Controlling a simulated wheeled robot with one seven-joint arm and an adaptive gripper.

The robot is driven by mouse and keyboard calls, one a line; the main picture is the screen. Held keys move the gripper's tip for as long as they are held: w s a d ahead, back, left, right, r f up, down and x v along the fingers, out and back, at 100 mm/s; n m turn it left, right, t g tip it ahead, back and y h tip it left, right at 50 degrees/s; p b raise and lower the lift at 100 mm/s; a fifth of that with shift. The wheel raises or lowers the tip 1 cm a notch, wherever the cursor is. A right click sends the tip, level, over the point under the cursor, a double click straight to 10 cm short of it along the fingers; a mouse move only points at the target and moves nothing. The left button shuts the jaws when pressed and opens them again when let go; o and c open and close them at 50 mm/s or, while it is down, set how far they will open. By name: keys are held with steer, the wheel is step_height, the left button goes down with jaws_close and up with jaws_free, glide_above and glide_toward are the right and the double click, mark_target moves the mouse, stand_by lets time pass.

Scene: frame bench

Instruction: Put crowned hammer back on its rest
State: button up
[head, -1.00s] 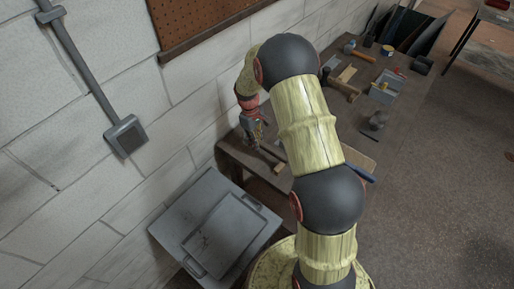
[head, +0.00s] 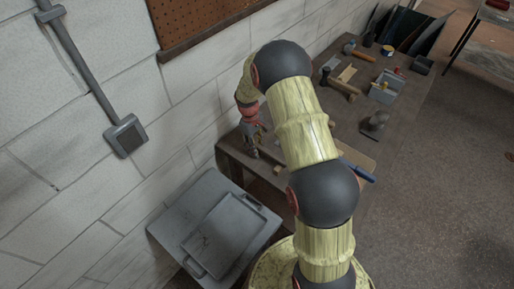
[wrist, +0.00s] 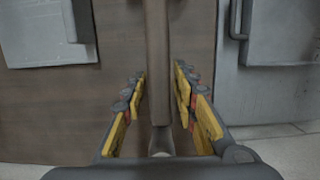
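My gripper (head: 254,150) is low over the near left end of the bench, beside the wall. In the wrist view my gripper (wrist: 160,103) is open, its yellow-padded fingers on either side of a brown wooden handle (wrist: 157,55). Gaps show between the handle and both fingers. A pale rounded end lies near the palm. The hammer's head is not clear in the wrist view, so I cannot tell whether this is the crowned hammer. A hammer with an orange handle (head: 363,56) lies farther along the bench. I cannot make out the rest for certain.
The bench (head: 229,155) also holds a wooden-handled mallet (head: 342,86), a grey bin (head: 384,92) and a blue-handled tool (head: 358,172). A grey lidded box (head: 170,228) stands below its near end. The wall is close on the left.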

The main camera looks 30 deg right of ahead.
steer(key=shift+o, duration=0.4)
steer(key=r, duration=0.4)
steer(key=w+r, duration=0.1)
steer(key=r, duration=0.2)
steer(key=w+r, duration=0.1)
steer(key=r, duration=0.3)
steer(key=shift+a+r, duration=0.35)
steer(key=shift+a, duration=0.05)
steer(key=s+a+r+m+t, duration=0.15)
steer(key=s+a+r, duration=0.3)
steer(key=r, duration=0.55)
steer(key=s+a+r+m+t, duration=0.1)
steer(key=s+a+r+t, duration=0.15)
steer(key=s+r, duration=0.55)
steer(key=s+a+r+m+t, duration=0.1)
steer(key=s+a+r, duration=0.2)
steer(key=s, duration=0.5)
steer(key=s+a+r+m+t, duration=0.1)
steer(key=s+a+r+t, duration=0.1)
steer(key=s+r, duration=0.3)
steer(key=s+a, duration=0.1)
steer(key=s, duration=0.3)
steer(key=shift+s+a+t+y, duration=0.25)
steer(key=shift+t+y, duration=0.05)
steer(key=shift+y, duration=0.1)
steer(key=shift+r, duration=0.1)
